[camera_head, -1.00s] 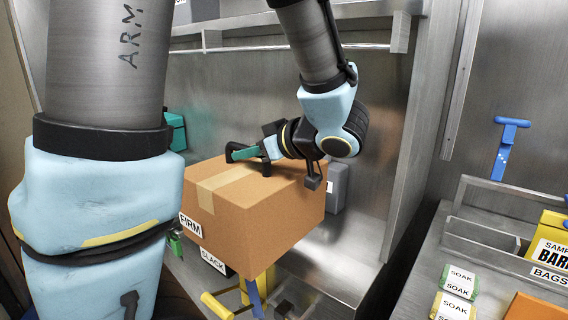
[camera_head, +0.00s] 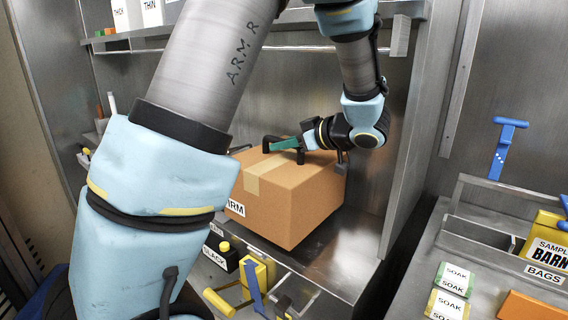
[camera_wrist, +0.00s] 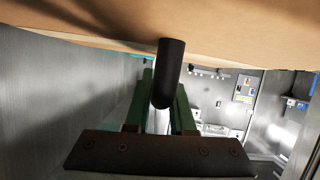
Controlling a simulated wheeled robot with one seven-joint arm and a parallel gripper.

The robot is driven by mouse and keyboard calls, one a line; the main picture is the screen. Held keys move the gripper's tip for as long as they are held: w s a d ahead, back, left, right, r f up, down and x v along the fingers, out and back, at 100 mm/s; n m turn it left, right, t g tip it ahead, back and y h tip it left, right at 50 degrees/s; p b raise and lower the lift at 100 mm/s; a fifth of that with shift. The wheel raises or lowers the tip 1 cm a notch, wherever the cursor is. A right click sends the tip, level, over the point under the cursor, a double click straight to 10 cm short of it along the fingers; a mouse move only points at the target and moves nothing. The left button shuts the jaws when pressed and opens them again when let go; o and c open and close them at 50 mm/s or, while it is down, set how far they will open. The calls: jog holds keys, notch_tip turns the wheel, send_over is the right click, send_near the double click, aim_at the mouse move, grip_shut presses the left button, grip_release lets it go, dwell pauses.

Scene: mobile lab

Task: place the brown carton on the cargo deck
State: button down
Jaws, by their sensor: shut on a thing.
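The brown carton (camera_head: 290,205) has a tape strip across its top and a white label, partly covered by my arm, on its left side. My gripper (camera_head: 292,145) is at the carton's top, its green fingers shut on a black handle there. In the wrist view the carton (camera_wrist: 220,25) fills the top edge, and a dark round bar (camera_wrist: 168,75) stands in front of my green fingers. The carton is over a steel surface (camera_head: 345,265) in the back recess; I cannot tell if its underside touches. I cannot tell for sure which surface is the cargo deck.
A steel wall (camera_head: 423,140) bounds the recess on the right. A yellow block (camera_head: 262,270) with a blue lever and a black box labelled SLACK (camera_head: 222,258) are in front of the carton. The right bench holds SOAK packs (camera_head: 452,280) and a yellow bin (camera_head: 545,240).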

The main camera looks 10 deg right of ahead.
aim_at(290, 160)
jog(key=shift+f+p, duration=0.3)
jog(key=shift+f, duration=2)
jog(key=shift+w+d+f, duration=0.1)
jog(key=shift+w+f, duration=0.05)
jog(key=shift+f, duration=0.2)
jog(key=c, duration=0.8)
grip_release()
jog(key=shift+f, duration=0.1)
jog(key=shift+o, duration=0.2)
jog(key=b+v, duration=0.1)
jog(key=v, duration=1.1)
jog(key=shift+r, duration=0.2)
